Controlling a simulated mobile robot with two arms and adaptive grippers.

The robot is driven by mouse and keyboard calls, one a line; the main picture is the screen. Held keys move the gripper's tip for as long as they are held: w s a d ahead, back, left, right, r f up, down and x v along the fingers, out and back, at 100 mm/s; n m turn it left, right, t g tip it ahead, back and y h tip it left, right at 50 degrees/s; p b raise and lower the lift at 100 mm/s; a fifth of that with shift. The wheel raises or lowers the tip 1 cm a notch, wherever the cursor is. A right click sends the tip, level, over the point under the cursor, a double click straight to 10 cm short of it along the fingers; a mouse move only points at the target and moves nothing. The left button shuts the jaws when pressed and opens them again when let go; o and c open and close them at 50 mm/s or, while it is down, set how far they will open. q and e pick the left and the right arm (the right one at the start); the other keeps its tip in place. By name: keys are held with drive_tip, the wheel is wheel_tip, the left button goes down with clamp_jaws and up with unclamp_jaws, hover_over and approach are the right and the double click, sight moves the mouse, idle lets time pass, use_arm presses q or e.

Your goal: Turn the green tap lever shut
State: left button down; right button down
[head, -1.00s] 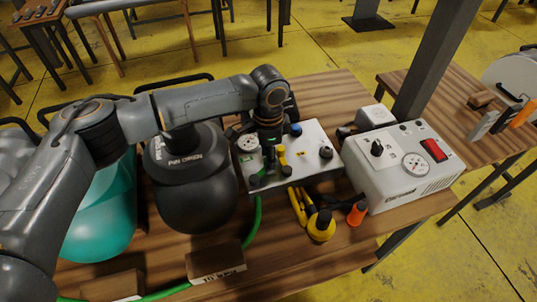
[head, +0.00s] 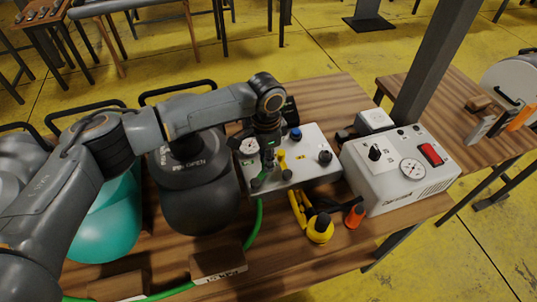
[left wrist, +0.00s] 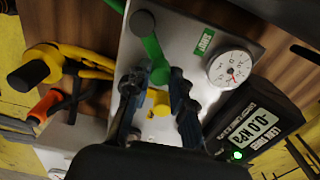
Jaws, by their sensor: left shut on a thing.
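The green tap lever (left wrist: 154,50) is on a pale metal panel in the left wrist view. It runs from a dark round knob at its upper end down to between my fingers. My left gripper (left wrist: 160,85) is shut on the lever's lower end. A yellow lever (left wrist: 160,102) shows just below it, between the fingers. In the head view my left gripper (head: 267,163) is over the left part of the panel (head: 313,169), and the fingers and wrist hide most of the green lever. My right gripper is not in view.
A dial gauge (left wrist: 231,67) and a digital gauge (left wrist: 254,122) are right of the fingers. A blue knob (head: 296,133) stands on the panel. A dark tank (head: 200,195) stands left.

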use_arm(q)
drive_tip(key=a+n+p, duration=0.1)
drive_tip(key=n+p, duration=0.1)
drive_tip(key=p, duration=0.1)
drive_tip(key=a+n+p, duration=0.1)
drive_tip(key=n+p, duration=0.2)
drive_tip(key=a+n+p, duration=0.1)
drive_tip(key=n+p, duration=0.1)
drive_tip(key=p, duration=0.1)
drive_tip(key=shift+w+a+r+n, duration=0.25)
drive_tip(key=shift+w+n, duration=0.1)
drive_tip(key=shift+n, duration=0.05)
drive_tip(key=shift+a+f+n+p, duration=0.2)
drive_tip(key=shift+a+n+p, duration=0.3)
drive_tip(key=shift+n+p, duration=0.8)
drive_tip(key=c, duration=1.1)
unclamp_jaws()
drive_tip(key=shift+c, duration=0.2)
wheel_tip(320, 180, up, 12)
drive_tip(key=shift+f, duration=0.1)
